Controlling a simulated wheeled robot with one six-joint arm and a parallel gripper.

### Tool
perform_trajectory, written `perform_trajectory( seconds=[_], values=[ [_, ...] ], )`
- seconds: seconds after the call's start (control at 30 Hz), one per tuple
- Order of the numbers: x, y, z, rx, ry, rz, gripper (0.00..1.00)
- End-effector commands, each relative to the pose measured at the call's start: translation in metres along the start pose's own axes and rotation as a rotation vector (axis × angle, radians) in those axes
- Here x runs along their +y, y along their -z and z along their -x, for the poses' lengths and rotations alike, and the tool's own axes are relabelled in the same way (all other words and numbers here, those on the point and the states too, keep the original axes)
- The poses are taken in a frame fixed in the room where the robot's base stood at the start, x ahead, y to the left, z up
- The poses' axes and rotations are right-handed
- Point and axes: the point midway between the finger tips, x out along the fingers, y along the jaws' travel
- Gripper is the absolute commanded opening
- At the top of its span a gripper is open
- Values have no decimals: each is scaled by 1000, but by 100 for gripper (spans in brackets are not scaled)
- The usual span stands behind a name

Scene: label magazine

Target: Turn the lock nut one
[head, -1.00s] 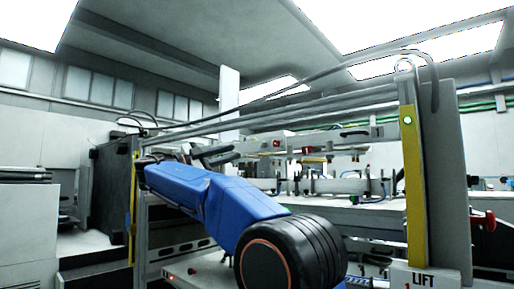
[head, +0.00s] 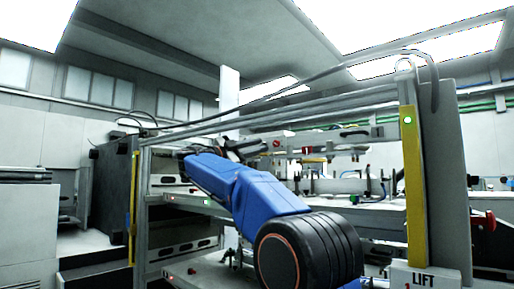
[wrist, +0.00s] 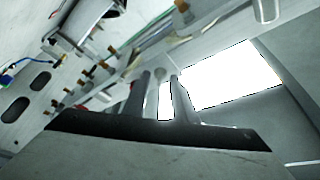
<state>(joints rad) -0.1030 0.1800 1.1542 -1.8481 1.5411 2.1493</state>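I cannot pick out the lock nut for certain in either view. The wrist view shows a row of small brass-tipped fittings (wrist: 107,64) on a pale rail, seen at a slant beyond my gripper. My gripper (wrist: 165,82) shows two grey fingers with a gap between them, and I see nothing held there. In the head view my gripper (head: 240,149) is small and dark at the end of my blue arm, inside the machine frame. My arm hides part of the bench below it.
A machine frame with a yellow post (head: 412,172) stands at right, beside a red handle (head: 485,220). A dark cabinet (head: 109,190) stands at left. Fixtures line the bench (head: 385,215) behind my arm. A small red knob (head: 276,143) sits on the upper rail.

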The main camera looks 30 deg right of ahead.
Motion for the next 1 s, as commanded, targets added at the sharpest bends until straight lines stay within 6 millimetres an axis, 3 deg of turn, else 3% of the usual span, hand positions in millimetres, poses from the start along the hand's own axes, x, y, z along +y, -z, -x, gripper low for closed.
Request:
perform_trajectory(
  seconds=[0.13, 0.23, 0.27, 0.67, 1.0],
  values=[
    [0, 0, 0, 0, 0, 0, 25],
    [0, 0, 0, 0, 0, 0, 1],
    [0, 0, 0, 0, 0, 0, 0],
    [1, 1, 0, 1, 22, 53, 0],
    [4, 1, -1, 1, 114, 279, 0]
  ],
)
